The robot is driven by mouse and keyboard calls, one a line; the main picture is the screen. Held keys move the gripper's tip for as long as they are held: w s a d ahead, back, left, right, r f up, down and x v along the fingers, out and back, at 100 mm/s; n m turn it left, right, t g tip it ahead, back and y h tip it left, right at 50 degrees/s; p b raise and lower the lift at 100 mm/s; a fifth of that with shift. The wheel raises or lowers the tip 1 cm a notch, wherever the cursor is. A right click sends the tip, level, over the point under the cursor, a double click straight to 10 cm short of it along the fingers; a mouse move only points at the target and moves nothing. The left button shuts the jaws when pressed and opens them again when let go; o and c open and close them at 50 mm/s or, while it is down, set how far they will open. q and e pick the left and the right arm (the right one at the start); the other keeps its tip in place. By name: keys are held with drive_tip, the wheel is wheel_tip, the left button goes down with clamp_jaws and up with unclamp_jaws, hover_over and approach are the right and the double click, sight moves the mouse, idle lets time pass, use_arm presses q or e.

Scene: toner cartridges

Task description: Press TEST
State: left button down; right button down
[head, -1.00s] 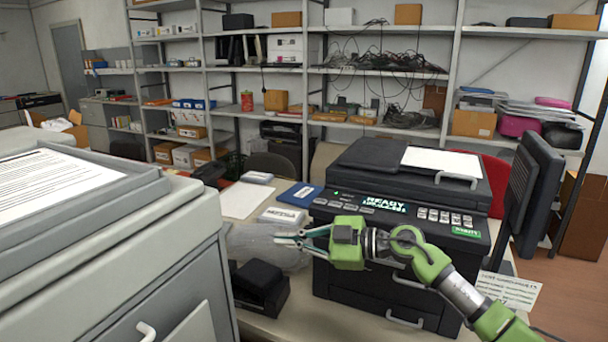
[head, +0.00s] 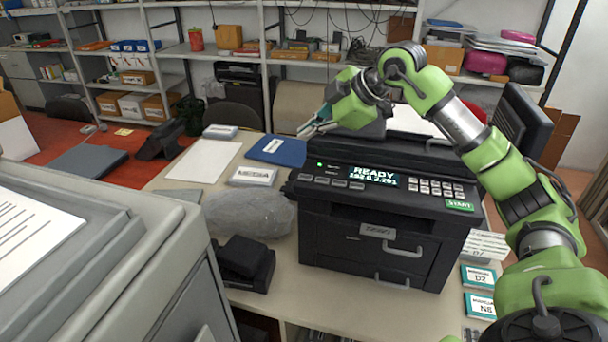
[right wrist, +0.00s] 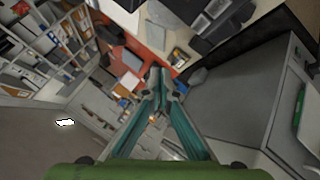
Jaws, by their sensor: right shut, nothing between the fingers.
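The black printer (head: 375,225) stands on the table. Its front panel has a lit display (head: 373,175) reading READY, a row of grey buttons (head: 332,182) left of it, a keypad (head: 442,188) and a green START button (head: 460,205). I cannot read a TEST label on any button. My right gripper (head: 304,132) is shut and empty, held above the back left of the panel and apart from the buttons. Its fingers (right wrist: 163,75) meet in the right wrist view. My left gripper is not in view.
A grey machine (head: 150,270) fills the lower left. A clear plastic bag (head: 240,215), a black device (head: 243,268) and a blue folder (head: 278,150) lie left of the printer. A monitor (head: 522,120) stands at right. Labelled boxes (head: 478,277) lie at the front right.

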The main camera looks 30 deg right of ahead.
drive_tip(key=b, duration=0.7)
hover_over(308, 178)
wheel_tip(308, 178, down, 8)
drive_tip(key=shift+r, duration=0.15)
drive_tip(key=shift+f+b, duration=0.35)
drive_tip(key=shift+f, duration=0.2)
drive_tip(key=shift+f, duration=0.15)
idle(0.4)
drive_tip(key=shift+f+b, duration=0.3)
drive_tip(key=shift+f+b, duration=0.3)
drive_tip(key=shift+f, duration=0.1)
idle(0.6)
idle(0.3)
drive_tip(key=shift+r+p, duration=0.75)
drive_tip(key=shift+r, duration=0.1)
